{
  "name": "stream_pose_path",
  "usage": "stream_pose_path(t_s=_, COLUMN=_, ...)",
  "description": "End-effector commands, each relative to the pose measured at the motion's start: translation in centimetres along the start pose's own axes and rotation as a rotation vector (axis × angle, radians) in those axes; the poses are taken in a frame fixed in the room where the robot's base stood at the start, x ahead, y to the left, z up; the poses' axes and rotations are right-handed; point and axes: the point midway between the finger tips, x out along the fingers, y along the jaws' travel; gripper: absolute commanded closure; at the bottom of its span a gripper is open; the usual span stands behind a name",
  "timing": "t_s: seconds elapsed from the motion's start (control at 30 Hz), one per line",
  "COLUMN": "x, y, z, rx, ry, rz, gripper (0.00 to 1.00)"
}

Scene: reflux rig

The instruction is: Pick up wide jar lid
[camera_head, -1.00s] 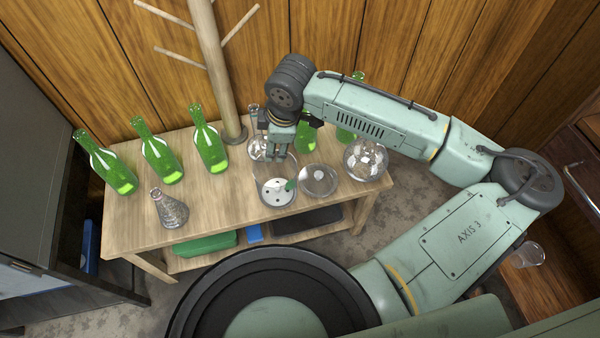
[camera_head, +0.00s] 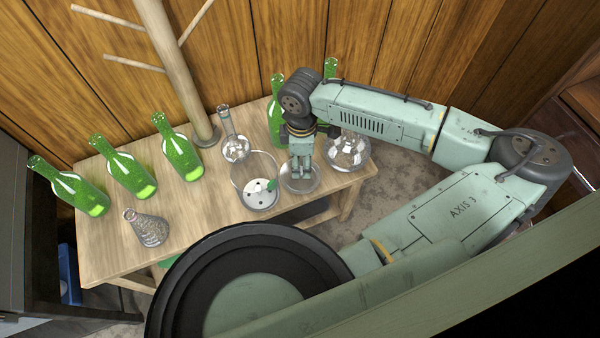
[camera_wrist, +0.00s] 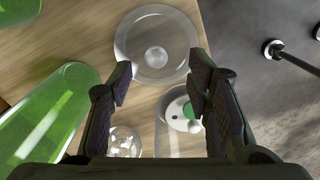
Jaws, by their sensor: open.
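The wide jar lid is a clear glass disc (camera_head: 299,187) with a round knob, lying on the wooden table right of the open glass jar (camera_head: 248,203). In the wrist view the whole lid (camera_wrist: 155,45) shows just beyond my fingertips, its knob roughly centred between them. My gripper (camera_head: 301,174) is above the lid, pointing down, with fingers apart and nothing between them. In the wrist view the open fingers (camera_wrist: 162,80) frame the gap. The height between fingertips and knob is hard to tell. My gripper hides part of the lid in the head view.
The jar holds a white perforated plate and a green piece. A round flask (camera_head: 348,151) stands close right of the lid. Green bottles (camera_head: 180,152) stand along the back and left. A long-necked flask (camera_head: 235,147) and a conical flask (camera_head: 148,228) are also on the table (camera_head: 205,220).

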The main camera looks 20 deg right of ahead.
Motion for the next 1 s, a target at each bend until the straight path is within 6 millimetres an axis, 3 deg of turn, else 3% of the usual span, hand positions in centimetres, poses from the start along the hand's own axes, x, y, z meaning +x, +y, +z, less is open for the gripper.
stream_pose_path(t_s=0.43, x=5.2, y=0.4, z=-0.2, rx=0.0, ry=0.0, rz=0.001, gripper=0.55)
stream_pose_path(t_s=0.7, x=5.4, y=0.4, z=-0.2, rx=0.0, ry=0.0, rz=0.001, gripper=0.55)
stream_pose_path(t_s=1.0, x=5.3, y=0.4, z=-0.2, rx=0.0, ry=0.0, rz=0.001, gripper=0.75)
